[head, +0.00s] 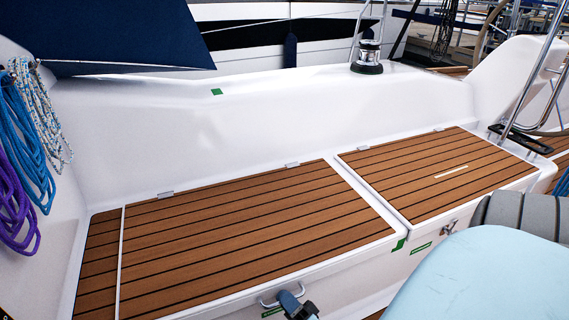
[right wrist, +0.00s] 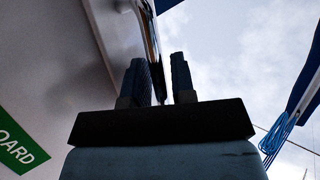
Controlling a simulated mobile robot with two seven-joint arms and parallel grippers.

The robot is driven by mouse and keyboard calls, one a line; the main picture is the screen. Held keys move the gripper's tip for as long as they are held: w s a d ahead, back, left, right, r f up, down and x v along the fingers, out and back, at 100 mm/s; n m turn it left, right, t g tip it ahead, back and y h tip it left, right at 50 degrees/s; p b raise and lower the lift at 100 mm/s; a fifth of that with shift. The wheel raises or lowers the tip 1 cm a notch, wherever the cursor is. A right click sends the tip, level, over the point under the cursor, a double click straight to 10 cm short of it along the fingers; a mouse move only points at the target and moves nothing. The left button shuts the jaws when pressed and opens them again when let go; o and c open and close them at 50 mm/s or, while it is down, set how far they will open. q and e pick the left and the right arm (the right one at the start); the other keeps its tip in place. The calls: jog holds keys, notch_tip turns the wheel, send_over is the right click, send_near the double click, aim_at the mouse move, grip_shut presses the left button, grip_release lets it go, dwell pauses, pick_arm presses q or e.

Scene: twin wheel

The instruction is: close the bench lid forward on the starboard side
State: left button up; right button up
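The forward bench lid (head: 240,235) is the larger teak-slatted panel at left centre in the head view. It lies flat or nearly flat, about level with the neighbouring lid; I cannot tell whether it is fully down. A metal handle (head: 268,301) sits at its front edge. My right gripper (head: 291,298) is at the bottom of the head view, close beside this handle. In the right wrist view its two fingers (right wrist: 160,82) stand apart, with a thin panel edge (right wrist: 150,35) above and behind the gap. I cannot tell whether they touch anything. My left gripper is out of view.
A second teak lid (head: 440,180) lies flat to the right, with a latch (head: 449,227) on the front. A winch (head: 368,58) stands on the coaming behind. Coiled ropes (head: 30,130) hang at left. A green label (right wrist: 18,147) is left of the fingers. Both lid tops are clear.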

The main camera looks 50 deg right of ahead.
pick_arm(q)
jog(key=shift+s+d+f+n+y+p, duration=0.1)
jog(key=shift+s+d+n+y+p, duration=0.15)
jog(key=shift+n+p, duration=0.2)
pick_arm(e)
jog(key=v, duration=1.2)
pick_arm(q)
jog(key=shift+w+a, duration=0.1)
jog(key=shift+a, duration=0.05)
